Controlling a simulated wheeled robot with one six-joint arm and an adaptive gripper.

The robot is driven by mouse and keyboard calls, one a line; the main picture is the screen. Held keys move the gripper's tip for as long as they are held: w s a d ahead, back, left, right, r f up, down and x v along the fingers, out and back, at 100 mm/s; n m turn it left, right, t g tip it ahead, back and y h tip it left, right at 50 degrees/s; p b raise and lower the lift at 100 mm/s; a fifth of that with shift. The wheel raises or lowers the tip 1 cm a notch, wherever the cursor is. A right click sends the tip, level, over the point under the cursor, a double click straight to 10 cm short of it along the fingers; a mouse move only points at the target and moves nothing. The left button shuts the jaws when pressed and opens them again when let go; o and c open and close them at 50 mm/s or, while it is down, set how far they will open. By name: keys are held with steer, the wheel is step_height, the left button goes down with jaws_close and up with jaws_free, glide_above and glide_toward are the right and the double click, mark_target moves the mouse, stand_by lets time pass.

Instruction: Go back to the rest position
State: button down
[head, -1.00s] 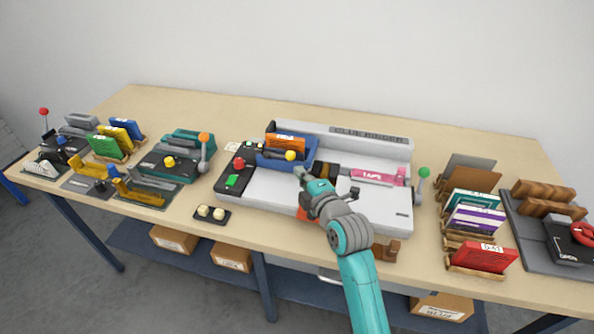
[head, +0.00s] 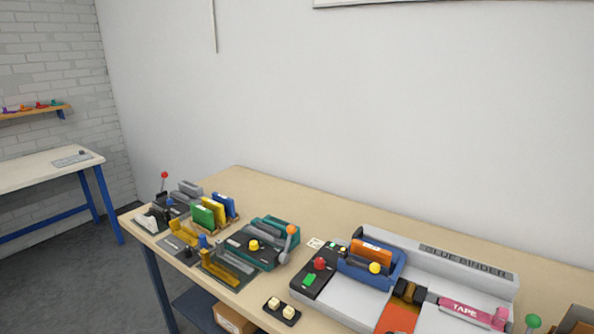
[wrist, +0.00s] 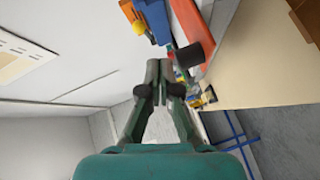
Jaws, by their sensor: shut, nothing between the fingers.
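My gripper (wrist: 163,72) shows in the wrist view with its two fingers together at the tips and nothing between them. It is out of the head view. The wrist view is turned on its side; the wall and ceiling lie to the left and the bench to the right. The gripper is in the air near the glue binder.
The wooden workbench (head: 300,205) carries a teal machine (head: 268,243) with an orange-knobbed lever, coloured books (head: 213,211) in a rack, and a small two-button box (head: 282,310). A second table (head: 50,170) stands at the far left. Floor between the tables is clear.

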steer(key=s+a+f+m, duration=0.1)
steer(key=s+f+m, duration=0.2)
steer(key=s, duration=0.4)
steer(key=s+a+f+m+h, duration=0.1)
steer(key=s+f+m, duration=0.15)
steer(key=s, duration=0.45)
steer(key=s+a+f+m, duration=0.1)
steer(key=s+f+m, duration=0.25)
steer(key=s, duration=0.35)
steer(key=s+a+r+m, duration=0.1)
steer(key=s+m, duration=0.1)
steer(key=s, duration=0.7)
steer(key=s+a+r+m+g, duration=0.1)
steer(key=s+r+m, duration=0.1)
steer(key=s, duration=0.7)
steer(key=shift+s+m, duration=0.3)
steer(key=shift+m, duration=0.5)
